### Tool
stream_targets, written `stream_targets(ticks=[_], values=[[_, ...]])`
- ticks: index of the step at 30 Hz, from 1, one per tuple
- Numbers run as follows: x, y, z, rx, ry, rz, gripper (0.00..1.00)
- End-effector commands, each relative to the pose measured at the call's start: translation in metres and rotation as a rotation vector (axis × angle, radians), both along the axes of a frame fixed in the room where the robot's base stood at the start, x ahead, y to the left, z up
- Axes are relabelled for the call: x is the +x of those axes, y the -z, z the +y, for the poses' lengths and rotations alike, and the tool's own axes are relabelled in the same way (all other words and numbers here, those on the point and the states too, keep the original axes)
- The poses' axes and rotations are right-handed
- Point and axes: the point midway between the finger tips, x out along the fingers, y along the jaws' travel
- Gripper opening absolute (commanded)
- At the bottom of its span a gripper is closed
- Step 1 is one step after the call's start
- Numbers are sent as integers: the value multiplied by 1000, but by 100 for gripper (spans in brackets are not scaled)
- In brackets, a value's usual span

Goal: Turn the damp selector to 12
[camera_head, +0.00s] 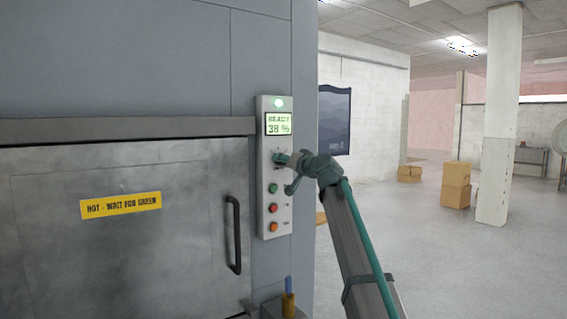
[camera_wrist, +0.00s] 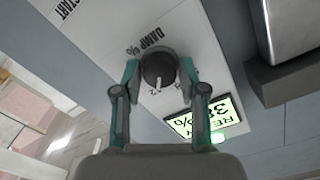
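The damp selector (camera_wrist: 158,68) is a round dark knob with a white pointer, below the printed DAMP % label (camera_wrist: 146,40) in the wrist view. Its pointer points down in that view, near small printed figures too blurred to read surely. My gripper (camera_wrist: 160,72) has one finger on each side of the knob, with narrow gaps showing, and looks open around it. In the head view, my gripper (camera_head: 281,172) is at the control panel (camera_head: 264,222) and largely hides the knob. The lower finger there stands apart, near the green button.
The panel has a green display (camera_head: 278,124) reading READY 38 %, and green (camera_head: 273,188), red (camera_head: 273,208) and orange (camera_head: 273,227) buttons below. The washer door (camera_head: 110,245) with a dark handle (camera_head: 234,235) is at left. Open floor lies right, with boxes (camera_head: 455,186) and a pillar (camera_head: 498,120).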

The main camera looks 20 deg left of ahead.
Motion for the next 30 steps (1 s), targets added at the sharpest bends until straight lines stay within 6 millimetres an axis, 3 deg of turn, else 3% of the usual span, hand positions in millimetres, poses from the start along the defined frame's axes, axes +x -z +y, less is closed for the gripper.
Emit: stream_targets(ticks=[2,17,30], values=[[0,0,0,-1,0,-1,60],[-6,0,-8,-2,1,-1,60],[-49,1,-69,-1,1,-2,60]])
